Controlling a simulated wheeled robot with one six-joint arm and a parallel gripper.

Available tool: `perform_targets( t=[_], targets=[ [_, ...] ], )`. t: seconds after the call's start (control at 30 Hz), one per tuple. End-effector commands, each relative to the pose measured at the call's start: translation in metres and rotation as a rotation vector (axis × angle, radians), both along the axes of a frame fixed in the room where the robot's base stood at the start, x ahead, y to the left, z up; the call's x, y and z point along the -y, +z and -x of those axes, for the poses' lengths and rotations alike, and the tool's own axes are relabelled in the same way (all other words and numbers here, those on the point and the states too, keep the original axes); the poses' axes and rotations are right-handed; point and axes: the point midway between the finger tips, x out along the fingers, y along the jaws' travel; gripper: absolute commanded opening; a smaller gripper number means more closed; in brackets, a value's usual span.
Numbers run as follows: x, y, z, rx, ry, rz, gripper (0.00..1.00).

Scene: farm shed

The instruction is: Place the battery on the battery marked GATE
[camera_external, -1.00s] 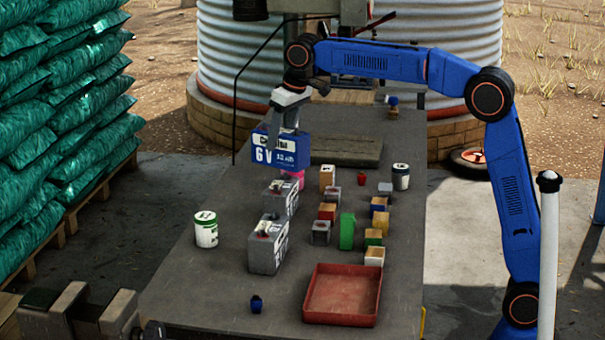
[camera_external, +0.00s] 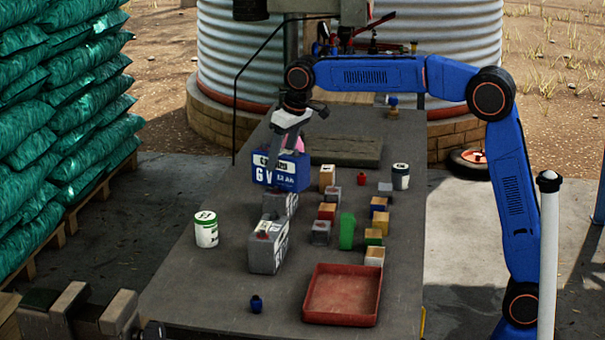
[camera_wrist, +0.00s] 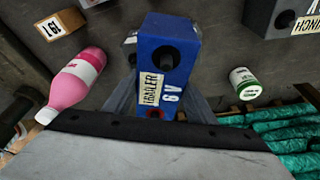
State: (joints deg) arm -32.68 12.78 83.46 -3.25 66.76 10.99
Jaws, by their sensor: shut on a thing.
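A blue 6 V battery (camera_external: 282,172) with a TRAILER label is held in my gripper (camera_external: 283,150). In the wrist view the blue battery (camera_wrist: 163,65) sits between the fingers (camera_wrist: 160,100). In the external view its lower edge overlaps the top of a grey battery (camera_external: 281,205); I cannot tell whether they touch. A sliver of grey shows beside the blue battery in the wrist view. A second grey battery (camera_external: 267,248) stands nearer the external camera. A grey battery (camera_wrist: 280,18) labelled WINCH shows at upper right in the wrist view. No GATE label is readable.
A white-green can (camera_external: 206,230) is at left, several small blocks and a green container (camera_external: 347,231) are at right. A red tray (camera_external: 313,315) is at the front. The table's left front is mostly clear.

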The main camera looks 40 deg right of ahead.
Motion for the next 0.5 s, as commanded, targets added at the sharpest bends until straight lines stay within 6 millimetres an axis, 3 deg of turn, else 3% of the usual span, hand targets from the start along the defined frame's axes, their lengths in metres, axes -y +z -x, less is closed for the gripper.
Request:
perform_targets(
  t=[0.2, 0.23, 0.27, 0.3, 0.5],
  targets=[
    [-0.0001, 0.0005, -0.0002, 0.004, 0.000, -0.003, 0.00],
    [0.0000, -0.0022, 0.0000, 0.000, 0.000, 0.000, 0.58],
    [0.0000, -0.0021, 0.0000, 0.000, 0.000, 0.000, 0.65],
    [0.0000, -0.0021, 0.0000, 0.000, 0.000, 0.000, 0.69],
    [0.0000, -0.0020, 0.0000, 0.000, 0.000, 0.000, 0.69]
  ],
)
